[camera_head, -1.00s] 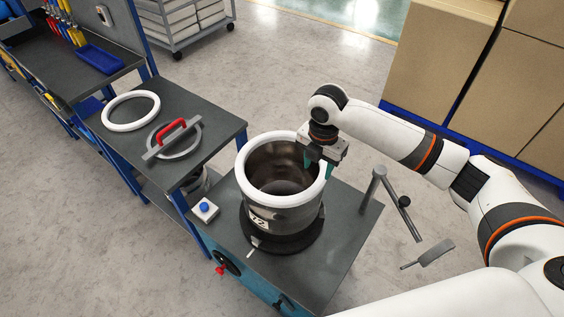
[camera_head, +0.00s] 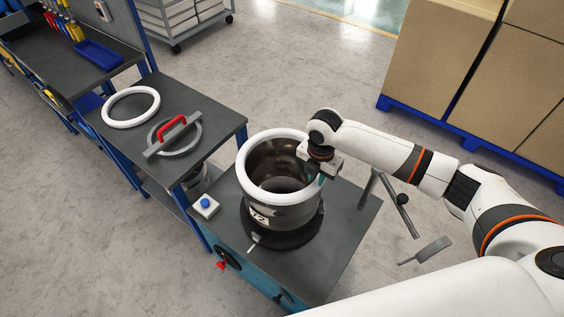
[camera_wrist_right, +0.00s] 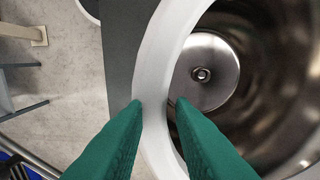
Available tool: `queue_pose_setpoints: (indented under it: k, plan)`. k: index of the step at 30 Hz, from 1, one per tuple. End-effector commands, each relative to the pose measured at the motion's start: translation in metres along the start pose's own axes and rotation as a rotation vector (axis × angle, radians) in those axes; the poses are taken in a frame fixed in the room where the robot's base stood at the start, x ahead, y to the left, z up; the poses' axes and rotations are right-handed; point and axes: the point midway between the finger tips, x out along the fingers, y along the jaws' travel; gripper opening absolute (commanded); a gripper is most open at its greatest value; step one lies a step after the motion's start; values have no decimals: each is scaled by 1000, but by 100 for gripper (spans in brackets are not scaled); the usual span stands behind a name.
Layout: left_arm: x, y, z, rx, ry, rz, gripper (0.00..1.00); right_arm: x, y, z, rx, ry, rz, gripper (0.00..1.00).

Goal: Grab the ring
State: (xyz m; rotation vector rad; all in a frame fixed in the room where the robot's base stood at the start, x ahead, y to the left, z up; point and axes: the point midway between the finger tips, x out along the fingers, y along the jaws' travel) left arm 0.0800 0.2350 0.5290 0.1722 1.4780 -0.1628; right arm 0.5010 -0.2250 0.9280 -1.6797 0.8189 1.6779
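A white ring (camera_head: 241,168) lies on the rim of the steel pot (camera_head: 297,215), which stands on a dark round base. My right gripper (camera_head: 319,181) is at the right side of this ring, pointing down. In the right wrist view its green fingers (camera_wrist_right: 158,103) are apart, with the ring's band (camera_wrist_right: 150,75) between them: one finger on the outer side, one over the pot's inside. I cannot tell whether either finger touches the band. A second white ring (camera_head: 130,124) lies flat on the side table at the left. My left gripper is out of view.
On the side table (camera_head: 215,115) lies a grey ring-shaped tool with a red handle (camera_head: 170,127). Cardboard boxes (camera_head: 437,60) are at the back right.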

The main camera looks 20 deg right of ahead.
Motion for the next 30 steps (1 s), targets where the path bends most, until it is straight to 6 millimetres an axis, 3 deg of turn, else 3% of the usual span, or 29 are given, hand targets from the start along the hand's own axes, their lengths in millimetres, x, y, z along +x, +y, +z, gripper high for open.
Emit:
queue_pose_setpoints:
  k: [3,14,24,30]
  plan:
    - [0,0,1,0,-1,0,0,0,0,0,0,0,0,0]
    - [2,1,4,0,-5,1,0,-8,-1,-1,0,2,-5,0]
    - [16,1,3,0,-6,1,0,-70,-2,-1,0,2,-7,0]
    - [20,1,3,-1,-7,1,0,-96,-2,-1,1,1,-5,0]
